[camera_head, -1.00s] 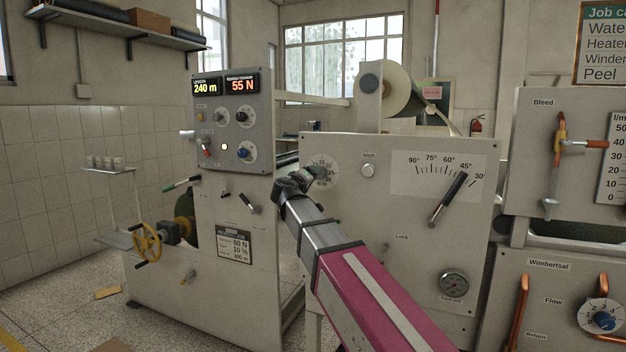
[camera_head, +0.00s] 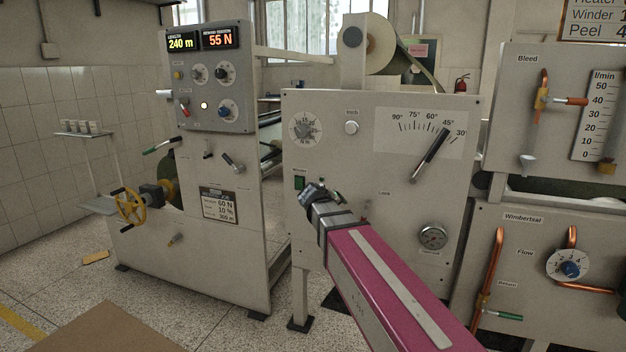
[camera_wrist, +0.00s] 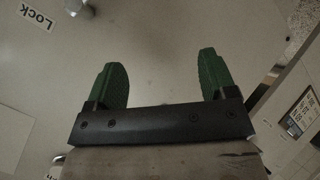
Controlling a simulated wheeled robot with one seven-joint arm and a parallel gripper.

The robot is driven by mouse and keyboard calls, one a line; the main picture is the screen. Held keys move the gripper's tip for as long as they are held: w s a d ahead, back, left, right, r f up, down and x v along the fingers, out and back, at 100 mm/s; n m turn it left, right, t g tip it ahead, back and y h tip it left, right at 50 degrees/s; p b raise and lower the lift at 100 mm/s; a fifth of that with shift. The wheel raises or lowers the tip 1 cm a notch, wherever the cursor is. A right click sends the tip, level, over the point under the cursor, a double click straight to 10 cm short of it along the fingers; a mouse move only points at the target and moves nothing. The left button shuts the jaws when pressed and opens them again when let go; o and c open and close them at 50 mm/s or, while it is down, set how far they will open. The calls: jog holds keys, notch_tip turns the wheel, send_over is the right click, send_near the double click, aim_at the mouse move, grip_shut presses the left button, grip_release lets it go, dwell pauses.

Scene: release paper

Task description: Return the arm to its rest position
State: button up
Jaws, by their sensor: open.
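My gripper (camera_wrist: 165,82) shows in the wrist view with its two green fingers spread apart and nothing between them. Beyond the fingers is the grey panel face, with the "Lock" label at the upper left. In the head view my gripper (camera_head: 322,193) is at the end of my magenta and grey arm, small and partly hidden by the wrist.
The left machine cabinet (camera_head: 240,240) carries a display, knobs and a yellow handwheel (camera_head: 130,206). Copper pipes (camera_head: 493,270) stand at the right. Tiled floor lies open at the lower left, beside a brown surface (camera_head: 105,328).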

jog(key=s+d+f+m+g+y, duration=0.2)
jog(key=s+d+f, duration=0.4)
jog(key=s+f, duration=0.4)
jog(key=s+d+f+m+g+y, duration=0.2)
jog(key=s+d+f+g+y, duration=0.2)
jog(key=s+f, duration=0.7)
notch_tip(320, 180, down, 6)
jog(key=d+g, duration=0.2)
jog(key=g, duration=0.1)
jog(key=shift+s+g, duration=0.25)
jog(key=shift+g, duration=0.05)
